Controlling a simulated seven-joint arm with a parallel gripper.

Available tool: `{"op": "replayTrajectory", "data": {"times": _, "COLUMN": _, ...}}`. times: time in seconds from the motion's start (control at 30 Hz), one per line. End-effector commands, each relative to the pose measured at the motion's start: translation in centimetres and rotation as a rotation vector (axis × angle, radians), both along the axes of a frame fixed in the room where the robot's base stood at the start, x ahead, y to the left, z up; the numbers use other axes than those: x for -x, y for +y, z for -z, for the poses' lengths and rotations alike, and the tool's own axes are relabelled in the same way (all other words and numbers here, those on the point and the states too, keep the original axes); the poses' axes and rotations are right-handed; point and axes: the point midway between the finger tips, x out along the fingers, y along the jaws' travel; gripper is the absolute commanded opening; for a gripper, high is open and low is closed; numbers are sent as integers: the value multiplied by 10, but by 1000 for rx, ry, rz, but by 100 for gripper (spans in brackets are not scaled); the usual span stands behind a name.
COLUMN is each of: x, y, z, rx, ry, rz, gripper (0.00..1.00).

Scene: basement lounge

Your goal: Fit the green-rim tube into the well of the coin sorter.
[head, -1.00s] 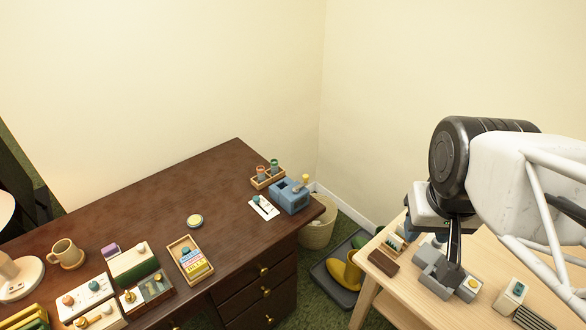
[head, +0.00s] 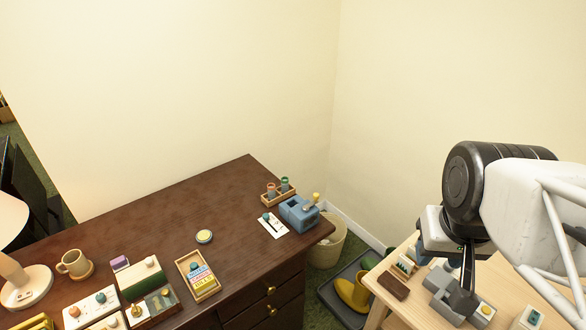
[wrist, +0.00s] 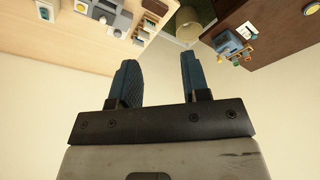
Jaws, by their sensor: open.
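The tube with the green rim (head: 285,185) stands upright in a small wooden rack (head: 271,198) at the dark desk's far right corner, beside a tube with a reddish rim (head: 271,190). A blue box with a dark opening and a lever, which looks like the coin sorter (head: 298,213), stands just in front of the rack; it also shows in the wrist view (wrist: 228,44). My gripper (wrist: 158,75) is open and empty, its two blue fingers apart. In the head view it hangs over the light table at right, well away from the tube, its fingertips partly hidden.
A white card with a teal knob (head: 272,226) lies left of the blue box. The light wooden table (head: 408,318) holds a grey device (head: 444,284), a brown block (head: 393,286) and other small items. A bin (head: 328,246) and yellow boots stand between the tables. The desk's back middle is clear.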

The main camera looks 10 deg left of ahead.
Motion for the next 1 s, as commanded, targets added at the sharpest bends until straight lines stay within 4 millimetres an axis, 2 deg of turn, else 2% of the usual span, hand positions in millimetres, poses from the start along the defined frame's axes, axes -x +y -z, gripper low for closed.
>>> {"op": "replayTrajectory", "data": {"times": 0.07, "x": 0, "y": 0, "z": 0, "rx": 0, "ry": 0, "rz": 0, "gripper": 44}}
{"op": "replayTrajectory", "data": {"times": 0.17, "x": 0, "y": 0, "z": 0, "rx": 0, "ry": 0, "rz": 0, "gripper": 59}}
{"op": "replayTrajectory", "data": {"times": 0.2, "x": 0, "y": 0, "z": 0, "rx": 0, "ry": 0, "rz": 0, "gripper": 61}}
{"op": "replayTrajectory", "data": {"times": 0.47, "x": 0, "y": 0, "z": 0, "rx": 0, "ry": 0, "rz": 1, "gripper": 61}}
{"op": "replayTrajectory", "data": {"times": 0.63, "x": -8, "y": 1, "z": -2, "rx": -5, "ry": 3, "rz": 17, "gripper": 61}}
{"op": "replayTrajectory", "data": {"times": 0.77, "x": -22, "y": 4, "z": -6, "rx": -15, "ry": 9, "rz": 50, "gripper": 61}}
{"op": "replayTrajectory", "data": {"times": 1.0, "x": -69, "y": 15, "z": -15, "rx": -46, "ry": 27, "rz": 162, "gripper": 61}}
